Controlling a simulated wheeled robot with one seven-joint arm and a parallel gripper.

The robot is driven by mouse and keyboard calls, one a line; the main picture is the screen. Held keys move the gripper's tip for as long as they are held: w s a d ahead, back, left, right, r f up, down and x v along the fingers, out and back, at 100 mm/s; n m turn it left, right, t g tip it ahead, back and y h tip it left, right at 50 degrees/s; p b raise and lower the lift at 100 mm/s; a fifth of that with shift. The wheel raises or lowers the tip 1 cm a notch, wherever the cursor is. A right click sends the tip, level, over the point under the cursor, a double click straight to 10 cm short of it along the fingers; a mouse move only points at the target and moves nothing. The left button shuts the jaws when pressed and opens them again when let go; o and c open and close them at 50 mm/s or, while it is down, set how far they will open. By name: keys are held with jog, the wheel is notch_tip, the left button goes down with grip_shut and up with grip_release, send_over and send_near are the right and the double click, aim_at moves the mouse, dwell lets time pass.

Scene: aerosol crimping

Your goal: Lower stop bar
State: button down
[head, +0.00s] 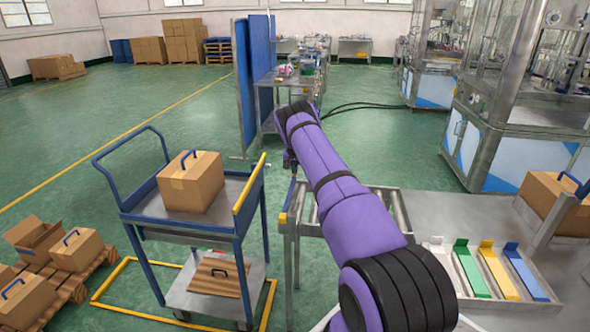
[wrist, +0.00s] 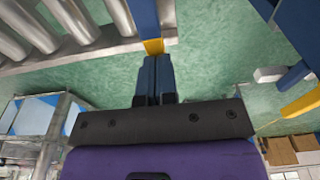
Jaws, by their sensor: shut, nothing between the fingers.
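The stop bar (wrist: 144,16) is blue with a yellow end and shows at the top centre of the wrist view, beside the conveyor rollers. In the head view a yellow tip (head: 283,217) shows at the near left corner of the roller conveyor, and the arm hides much of the area behind it. My gripper (wrist: 154,58) is shut and empty. Its dark blue fingertips overlap the yellow end in the wrist view; I cannot tell if they touch. In the head view my gripper (head: 292,168) points down above the conveyor's left end.
A blue cart (head: 140,210) with a yellow end bar (head: 249,184) and a carton (head: 190,182) stands close on the left. The roller conveyor (head: 398,208) runs behind the arm. A table with coloured trays (head: 498,275) is at right. Green floor is free beyond.

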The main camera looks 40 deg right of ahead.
jog(key=shift+s+a+f, duration=0.15)
jog(key=shift+a+f, duration=0.05)
jog(key=shift+f, duration=0.3)
notch_tip(320, 180, up, 12)
jog(key=shift+s+a+f, duration=0.15)
jog(key=shift+s+a, duration=0.1)
jog(key=shift+a, duration=0.05)
dwell(0.6)
